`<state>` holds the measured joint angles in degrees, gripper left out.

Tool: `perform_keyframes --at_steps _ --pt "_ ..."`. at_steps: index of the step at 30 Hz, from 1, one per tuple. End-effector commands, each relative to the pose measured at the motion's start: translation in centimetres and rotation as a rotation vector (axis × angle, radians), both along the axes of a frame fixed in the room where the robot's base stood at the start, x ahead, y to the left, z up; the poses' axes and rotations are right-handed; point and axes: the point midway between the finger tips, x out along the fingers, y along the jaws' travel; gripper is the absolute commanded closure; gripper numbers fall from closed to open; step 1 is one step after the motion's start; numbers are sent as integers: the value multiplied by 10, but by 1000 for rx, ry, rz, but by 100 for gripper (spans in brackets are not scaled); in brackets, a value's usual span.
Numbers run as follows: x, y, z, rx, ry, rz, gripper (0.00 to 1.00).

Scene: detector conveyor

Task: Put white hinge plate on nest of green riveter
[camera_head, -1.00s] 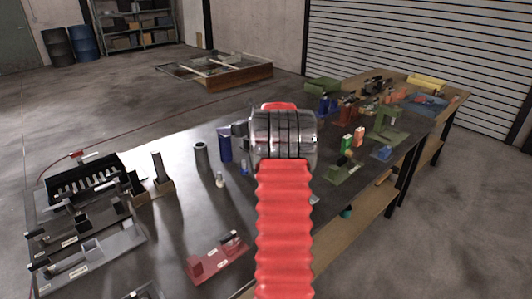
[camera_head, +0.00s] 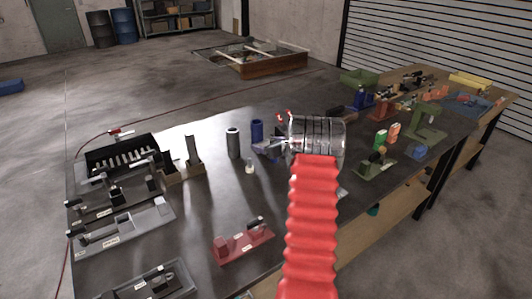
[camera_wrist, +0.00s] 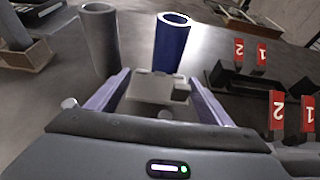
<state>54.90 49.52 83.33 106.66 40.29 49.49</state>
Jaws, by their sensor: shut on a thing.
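My gripper (camera_wrist: 158,92) is shut on a pale grey-white plate with a raised block, the white hinge plate (camera_wrist: 152,92), held between two purple-grey fingers in the wrist view. In the head view my gripper (camera_head: 270,146) is over the dark table beside the blue tube; the plate cannot be made out there. A green fixture with a dark upper part (camera_head: 374,166) stands right of my arm. A taller green press-like fixture (camera_head: 428,125) stands farther back. I cannot tell which is the riveter, and no nest can be made out.
A grey tube (camera_wrist: 100,38) and a blue tube (camera_wrist: 172,42) stand just beyond the fingers. Dark fixtures with red number tags (camera_wrist: 278,108) are at right in the wrist view. A red fixture (camera_head: 242,244) and grey trays (camera_head: 125,235) occupy the table's near left.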

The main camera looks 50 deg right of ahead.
Motion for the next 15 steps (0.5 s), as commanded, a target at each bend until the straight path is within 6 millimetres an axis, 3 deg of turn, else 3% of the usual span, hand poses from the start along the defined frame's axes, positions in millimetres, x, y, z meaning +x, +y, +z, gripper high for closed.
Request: perform_keyframes --at_steps 8,15 --pt "0 0 0 0 -1 0 54" --pt "0 0 -26 2 0 0 54"
